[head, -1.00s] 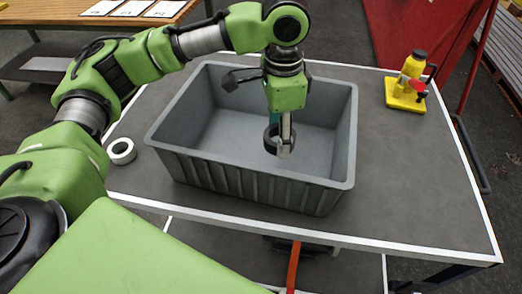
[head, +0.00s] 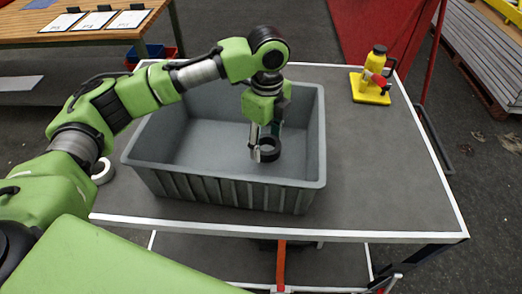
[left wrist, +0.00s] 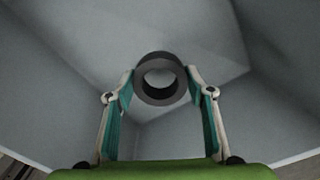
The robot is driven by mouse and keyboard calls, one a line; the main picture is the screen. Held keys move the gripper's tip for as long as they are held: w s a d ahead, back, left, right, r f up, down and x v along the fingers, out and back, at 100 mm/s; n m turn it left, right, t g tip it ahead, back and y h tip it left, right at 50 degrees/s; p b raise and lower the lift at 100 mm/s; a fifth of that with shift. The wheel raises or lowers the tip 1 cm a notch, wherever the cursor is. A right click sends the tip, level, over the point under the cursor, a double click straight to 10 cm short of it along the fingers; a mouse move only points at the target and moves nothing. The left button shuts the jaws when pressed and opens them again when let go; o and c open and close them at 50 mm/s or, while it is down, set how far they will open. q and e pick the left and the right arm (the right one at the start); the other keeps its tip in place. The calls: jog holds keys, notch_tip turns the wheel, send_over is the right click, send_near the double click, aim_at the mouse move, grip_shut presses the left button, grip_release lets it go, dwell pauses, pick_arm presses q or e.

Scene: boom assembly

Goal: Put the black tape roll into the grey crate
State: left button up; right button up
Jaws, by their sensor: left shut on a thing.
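The black tape roll (head: 269,150) is held between the fingertips of my left gripper (head: 264,152), inside the outline of the grey crate (head: 310,150). In the left wrist view the roll (left wrist: 160,80) sits between both fingers (left wrist: 160,85), its hole facing the camera, with the crate's grey walls (left wrist: 60,60) around it. The gripper points down into the crate. I cannot tell whether the roll touches the crate floor. My right gripper does not show.
A white tape roll (head: 102,171) lies on the grey table (head: 390,190), left of the crate and partly behind my arm. A yellow bottle on a yellow base (head: 371,88) stands at the back right.

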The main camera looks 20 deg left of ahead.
aim_at(266, 148)
pick_arm(q)
jog(key=shift+f+p, duration=0.35)
jog(key=shift+f, duration=1.85)
jog(key=o, duration=1.2)
jog(key=shift+f, duration=0.1)
jog(key=shift+c, duration=0.2)
notch_tip(266, 148, up, 11)
jog(key=shift+r+b, duration=0.1)
jog(key=shift+b, duration=1.15)
jog(key=shift+r, duration=0.55)
